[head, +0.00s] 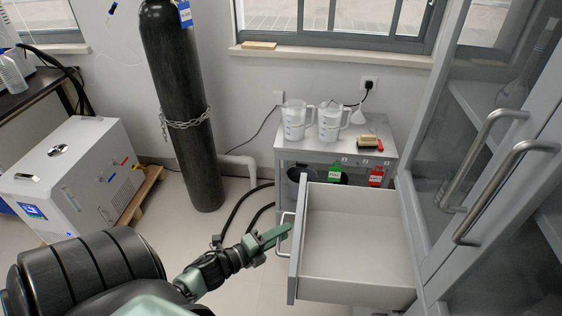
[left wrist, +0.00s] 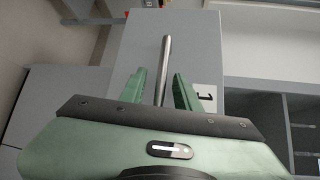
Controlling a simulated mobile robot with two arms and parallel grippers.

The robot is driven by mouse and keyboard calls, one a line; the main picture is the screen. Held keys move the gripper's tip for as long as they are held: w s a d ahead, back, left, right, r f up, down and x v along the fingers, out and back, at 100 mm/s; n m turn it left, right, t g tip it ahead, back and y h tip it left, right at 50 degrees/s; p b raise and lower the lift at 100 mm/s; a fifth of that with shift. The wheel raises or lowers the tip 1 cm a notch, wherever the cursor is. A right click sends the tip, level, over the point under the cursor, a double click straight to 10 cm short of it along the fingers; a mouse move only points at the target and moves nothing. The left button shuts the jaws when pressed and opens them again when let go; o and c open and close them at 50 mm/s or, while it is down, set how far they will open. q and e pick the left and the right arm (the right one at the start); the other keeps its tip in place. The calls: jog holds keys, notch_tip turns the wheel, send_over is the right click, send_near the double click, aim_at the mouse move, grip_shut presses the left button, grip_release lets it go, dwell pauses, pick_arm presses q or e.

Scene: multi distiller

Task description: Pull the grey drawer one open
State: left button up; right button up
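The grey drawer (head: 350,292) is pulled well out of its cabinet, and its empty inside shows in the head view. Its front carries a metal bar handle (head: 283,222) on the left. In the left wrist view the drawer front (left wrist: 195,35) bears a label "1" (left wrist: 206,97). My left gripper (head: 283,233) is at the handle. In the left wrist view its two green fingers stand on either side of the handle (left wrist: 164,65), with a visible gap on each side. My right gripper is in neither view.
Tall glass-door cabinets (head: 455,130) with bar handles stand at the right. A grey side table (head: 290,146) with measuring jugs (head: 296,121) is behind the drawer. A black gas cylinder (head: 182,110) and a white machine (head: 80,178) stand at the left. Floor left of the drawer is partly clear.

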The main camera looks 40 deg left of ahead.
pick_arm(q)
jog(key=v, duration=0.7)
jog(key=shift+s+b, duration=0.35)
jog(key=shift+s, duration=0.05)
jog(key=shift+a, duration=0.1)
